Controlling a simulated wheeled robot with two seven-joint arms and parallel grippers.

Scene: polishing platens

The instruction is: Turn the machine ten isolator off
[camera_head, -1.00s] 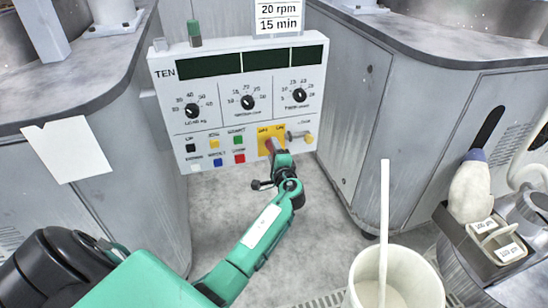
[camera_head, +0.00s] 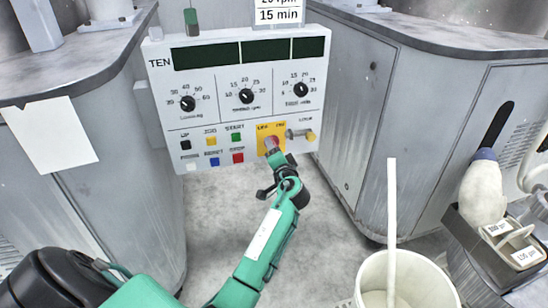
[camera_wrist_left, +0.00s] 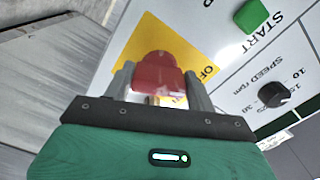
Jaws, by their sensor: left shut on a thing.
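The machine ten control panel (camera_head: 219,115) is white and bears the label TEN at its upper left. Its isolator is a red rotary handle (camera_wrist_left: 157,74) on a yellow plate (camera_head: 263,129) at the panel's lower right. My left gripper (camera_wrist_left: 158,85) is shut on the red handle, with one grey finger on each side of it. In the head view the left gripper (camera_head: 273,150) covers part of the handle. The plate's lettering is partly hidden; OF shows beside the handle in the wrist view. My right gripper is in neither view.
Coloured push buttons, including green START (camera_head: 236,137), sit left of the isolator, with dials above. A lock (camera_head: 301,134) is just to its right. A white bucket with a stick (camera_head: 392,220) stands at the front right. A caddy (camera_head: 490,240) is farther right.

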